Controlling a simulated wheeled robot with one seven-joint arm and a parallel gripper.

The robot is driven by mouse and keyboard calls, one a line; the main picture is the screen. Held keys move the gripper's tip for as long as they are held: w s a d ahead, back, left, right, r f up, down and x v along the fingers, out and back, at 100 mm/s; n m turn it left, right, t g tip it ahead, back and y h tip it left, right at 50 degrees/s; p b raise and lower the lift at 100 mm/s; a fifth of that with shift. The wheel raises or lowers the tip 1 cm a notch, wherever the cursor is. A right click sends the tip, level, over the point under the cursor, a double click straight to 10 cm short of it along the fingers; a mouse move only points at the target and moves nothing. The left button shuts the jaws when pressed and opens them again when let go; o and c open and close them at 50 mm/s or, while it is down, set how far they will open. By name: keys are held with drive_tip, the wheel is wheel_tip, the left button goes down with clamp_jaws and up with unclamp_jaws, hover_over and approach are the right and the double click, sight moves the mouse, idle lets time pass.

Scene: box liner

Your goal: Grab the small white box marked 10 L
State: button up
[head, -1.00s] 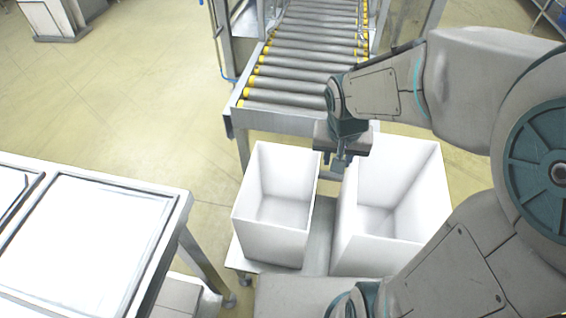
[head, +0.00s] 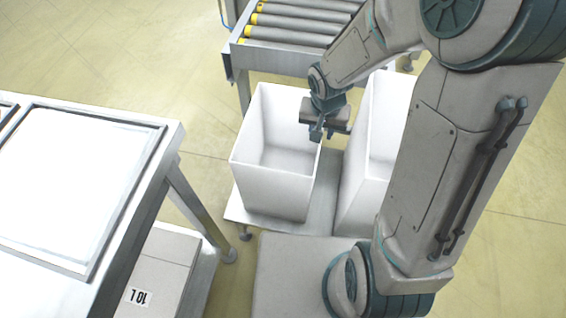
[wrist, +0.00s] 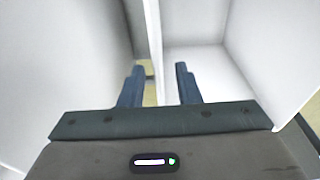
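The smaller white open-topped box (head: 268,190) stands upright at the left of a low platform; no marking shows on its visible sides. A label reading 10 L, upside down (head: 137,296), shows on the shelf under the left table. My gripper (head: 318,134) is over the smaller box's right rim, near the gap to the larger box. In the wrist view my gripper (wrist: 159,84) is open, its fingers apart with a thin white wall (wrist: 154,40) between them. I cannot tell whether they touch it.
The larger white box (head: 375,140) stands close on the right, partly hidden by my arm. A roller conveyor (head: 290,30) is behind the boxes. A table (head: 150,165) with pale panels stands at left, with a lower shelf (head: 203,275). Floor between table and boxes is clear.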

drive_tip(key=f, duration=0.1)
drive_tip(key=f+b, duration=0.1)
drive_tip(key=f, duration=0.1)
drive_tip(key=f+b, duration=0.1)
drive_tip(key=f, duration=0.1)
drive_tip(key=shift+w+d+f, duration=0.15)
drive_tip(key=shift+w+d, duration=0.05)
drive_tip(key=shift+w, duration=0.2)
clamp_jaws()
idle(1.0)
